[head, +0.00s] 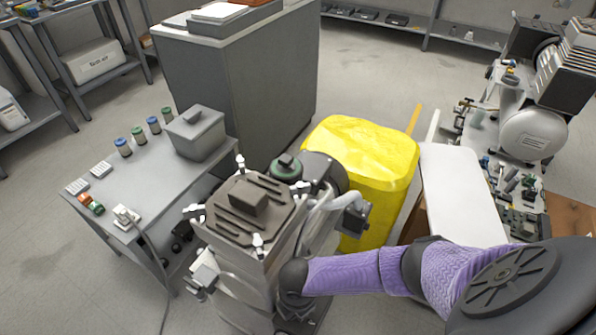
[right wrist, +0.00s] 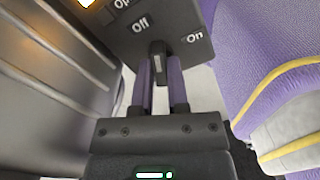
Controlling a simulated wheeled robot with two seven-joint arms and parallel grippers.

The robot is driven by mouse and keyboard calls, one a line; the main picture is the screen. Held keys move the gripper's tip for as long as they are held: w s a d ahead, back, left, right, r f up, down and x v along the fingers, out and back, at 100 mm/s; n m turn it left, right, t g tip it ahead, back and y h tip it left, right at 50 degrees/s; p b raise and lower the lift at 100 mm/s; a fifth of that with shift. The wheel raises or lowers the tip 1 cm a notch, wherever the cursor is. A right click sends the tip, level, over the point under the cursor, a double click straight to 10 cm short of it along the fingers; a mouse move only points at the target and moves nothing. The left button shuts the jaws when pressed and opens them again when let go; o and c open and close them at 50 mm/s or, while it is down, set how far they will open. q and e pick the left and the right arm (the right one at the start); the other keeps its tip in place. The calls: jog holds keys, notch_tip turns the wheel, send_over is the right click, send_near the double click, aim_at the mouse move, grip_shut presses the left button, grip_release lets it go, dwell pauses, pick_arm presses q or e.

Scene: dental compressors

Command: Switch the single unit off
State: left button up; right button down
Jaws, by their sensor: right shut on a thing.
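A compressor unit with a dark ribbed top (head: 243,203) stands in the middle of the head view, close to my right arm. In the right wrist view, a dark switch panel (right wrist: 118,40) carries white "Off" and "On" labels. A small dark switch lever (right wrist: 157,62) sticks out between an "Off" and an "On" label. My right gripper (right wrist: 161,75) has its purple fingers closed around this lever. The lever's exact setting is hard to tell. In the head view my right arm reaches in from the right, and its gripper cannot be made out. My left gripper is not in view.
A yellow covered bin (head: 365,150) stands just behind the unit. A grey table (head: 165,185) with jars and a box is at left, a tall grey cabinet (head: 235,85) behind. Another compressor with a white tank (head: 535,134) stands at right. Open floor lies at front left.

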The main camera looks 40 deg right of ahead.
jog(key=shift+n, duration=1.1)
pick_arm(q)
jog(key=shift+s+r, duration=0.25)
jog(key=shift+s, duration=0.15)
pick_arm(e)
jog(key=shift+n, duration=1.1)
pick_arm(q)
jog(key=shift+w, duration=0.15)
pick_arm(e)
jog(key=c, duration=0.6)
grip_release()
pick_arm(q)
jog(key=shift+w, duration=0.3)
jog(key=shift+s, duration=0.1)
